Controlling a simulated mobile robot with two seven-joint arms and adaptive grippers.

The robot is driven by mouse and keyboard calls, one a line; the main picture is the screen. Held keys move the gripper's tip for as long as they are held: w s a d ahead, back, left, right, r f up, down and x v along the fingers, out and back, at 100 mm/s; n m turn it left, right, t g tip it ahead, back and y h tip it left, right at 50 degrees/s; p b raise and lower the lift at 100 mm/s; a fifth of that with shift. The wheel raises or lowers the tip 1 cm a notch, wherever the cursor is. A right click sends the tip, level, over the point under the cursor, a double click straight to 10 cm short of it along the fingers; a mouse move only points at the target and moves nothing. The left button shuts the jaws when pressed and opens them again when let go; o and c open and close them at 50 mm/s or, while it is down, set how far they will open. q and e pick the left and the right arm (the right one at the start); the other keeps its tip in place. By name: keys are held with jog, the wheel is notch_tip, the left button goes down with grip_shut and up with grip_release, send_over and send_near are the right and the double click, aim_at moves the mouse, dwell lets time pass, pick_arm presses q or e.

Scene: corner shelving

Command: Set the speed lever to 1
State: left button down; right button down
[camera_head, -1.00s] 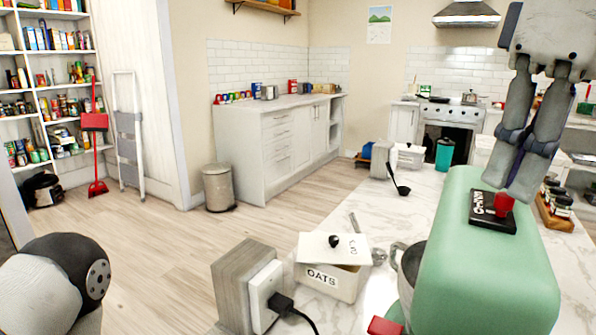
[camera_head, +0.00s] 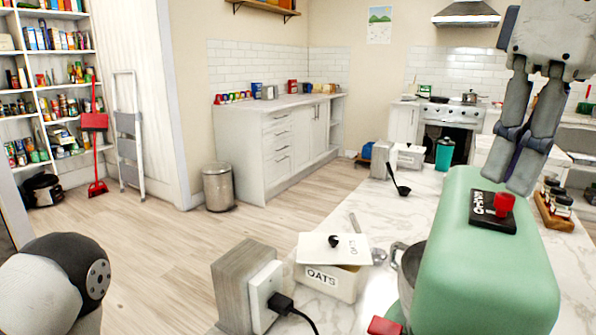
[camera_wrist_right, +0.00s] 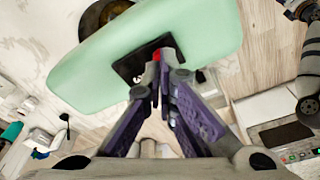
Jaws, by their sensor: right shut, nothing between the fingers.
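The green mixer (camera_head: 490,270) stands on the marble counter. On its top is a black plate (camera_head: 482,207) with white numbers, seen at a slant. The red speed lever (camera_head: 504,203) sticks up from this plate; I cannot tell which number it is at. My right gripper (camera_head: 520,187) is shut and empty, fingers pointing down, just above and behind the lever. In the right wrist view the fingertips (camera_wrist_right: 158,88) are close to the red lever (camera_wrist_right: 157,55), partly covering the black plate (camera_wrist_right: 140,62); contact cannot be told. My left gripper is out of view.
An oats box (camera_head: 328,280) with a tilted lid stands left of the mixer, beside a wooden block with a plug (camera_head: 279,302). A metal bowl (camera_head: 408,262) sits under the mixer. Spice jars (camera_head: 556,205) stand to its right. A ladle (camera_head: 401,186) lies farther back.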

jog(key=shift+w+d, duration=0.4)
jog(key=shift+w, duration=0.2)
dwell(0.4)
jog(key=shift+s+a, duration=0.1)
jog(key=shift+s, duration=0.05)
jog(key=shift+s+a, duration=0.1)
jog(key=shift+s, duration=0.1)
jog(key=shift+r, duration=2.5)
